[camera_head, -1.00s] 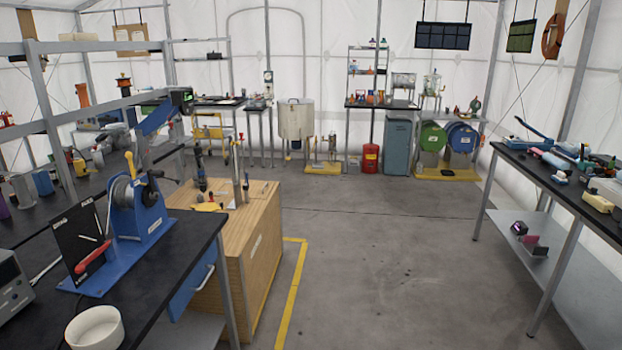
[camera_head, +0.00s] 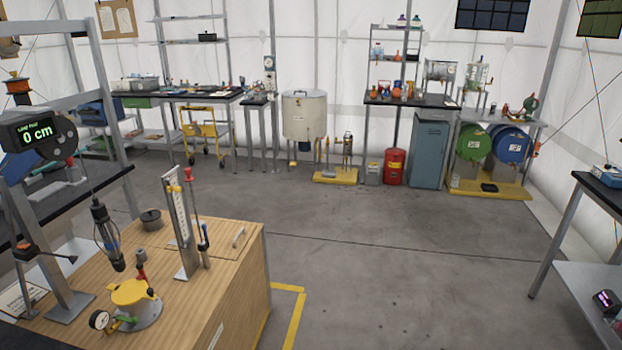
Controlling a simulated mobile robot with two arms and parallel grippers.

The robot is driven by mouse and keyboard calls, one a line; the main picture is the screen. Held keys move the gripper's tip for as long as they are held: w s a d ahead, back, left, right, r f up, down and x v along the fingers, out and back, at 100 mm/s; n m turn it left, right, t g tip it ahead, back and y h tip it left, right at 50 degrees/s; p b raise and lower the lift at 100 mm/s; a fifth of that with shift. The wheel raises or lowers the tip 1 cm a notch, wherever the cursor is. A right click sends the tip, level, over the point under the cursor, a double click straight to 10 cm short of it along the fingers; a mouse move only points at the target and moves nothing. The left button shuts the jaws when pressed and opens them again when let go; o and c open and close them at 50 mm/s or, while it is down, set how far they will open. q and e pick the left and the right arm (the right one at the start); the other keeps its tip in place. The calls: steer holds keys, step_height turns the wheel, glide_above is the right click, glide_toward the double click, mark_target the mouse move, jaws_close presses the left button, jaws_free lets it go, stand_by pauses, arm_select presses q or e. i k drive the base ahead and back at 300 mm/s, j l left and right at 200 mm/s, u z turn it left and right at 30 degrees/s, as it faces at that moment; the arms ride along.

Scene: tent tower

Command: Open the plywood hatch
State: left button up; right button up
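A plywood box (camera_head: 205,318) stands at the lower left with equipment on its top. At the right rear of its top is a lighter, flat panel with a small pale handle (camera_head: 239,237), which looks like the plywood hatch (camera_head: 222,243). The panel lies flush and looks closed. An upright scale stand (camera_head: 184,225) is close to its left side and hides part of it. Neither of my grippers is in view.
Yellow floor tape (camera_head: 295,315) runs beside the box. The floor (camera_head: 400,270) to the right is clear up to a table (camera_head: 590,210).

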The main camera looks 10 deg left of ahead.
mark_target(227, 240)
steer(key=i, duration=1.45)
steer(key=i+u, duration=0.45)
steer(key=i+l+u, duration=0.15)
steer(key=i+u, duration=0.2)
steer(key=u, duration=0.15)
